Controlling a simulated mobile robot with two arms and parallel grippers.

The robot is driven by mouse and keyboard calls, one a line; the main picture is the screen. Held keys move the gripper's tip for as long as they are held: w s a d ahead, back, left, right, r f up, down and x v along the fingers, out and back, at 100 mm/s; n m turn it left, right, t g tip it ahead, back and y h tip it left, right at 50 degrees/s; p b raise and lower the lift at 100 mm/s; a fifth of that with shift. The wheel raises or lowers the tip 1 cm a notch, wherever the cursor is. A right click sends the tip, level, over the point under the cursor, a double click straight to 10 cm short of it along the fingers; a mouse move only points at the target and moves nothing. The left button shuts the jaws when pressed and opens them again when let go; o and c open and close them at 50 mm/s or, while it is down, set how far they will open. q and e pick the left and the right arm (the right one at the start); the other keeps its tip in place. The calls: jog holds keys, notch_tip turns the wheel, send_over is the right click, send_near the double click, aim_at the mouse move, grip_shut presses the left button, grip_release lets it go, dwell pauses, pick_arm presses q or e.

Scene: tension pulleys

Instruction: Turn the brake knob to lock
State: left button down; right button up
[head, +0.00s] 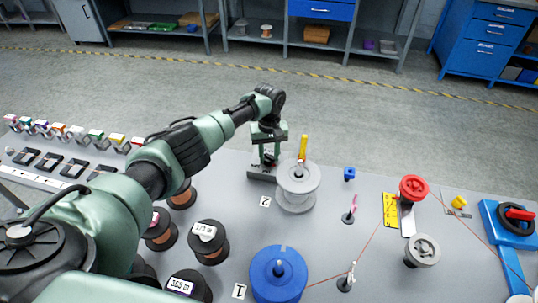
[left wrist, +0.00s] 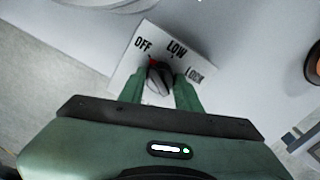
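The brake knob (left wrist: 160,78) is dark with a red mark at its upper left end. It sits on a white plate (left wrist: 122,72) lettered OFF, LOW and LOCK. The red mark points near OFF, away from LOCK. My left gripper (left wrist: 160,88) has its green fingers on both sides of the knob, very close to it; I cannot tell whether they press on it. In the head view my left gripper (head: 268,160) reaches down over the plate (head: 257,174) at the table's far edge, left of the white spool, and largely hides the knob. My right gripper is out of view.
A white spool (head: 297,188) with a yellow upright piece behind it stands close to the right of my left gripper. A blue spool (head: 278,272), a red pulley (head: 412,187) and a grey pulley (head: 422,251) stand further right. Several copper-wire spools lie below my left arm.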

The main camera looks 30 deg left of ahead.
pick_arm(q)
jog(key=shift+m, duration=0.4)
jog(key=m, duration=0.4)
jog(key=shift+m, duration=0.4)
jog(key=m, duration=1.2)
jog(key=shift+m, duration=0.4)
jog(key=m, duration=0.5)
jog(key=shift+m, duration=0.4)
jog(key=c, duration=1)
grip_release()
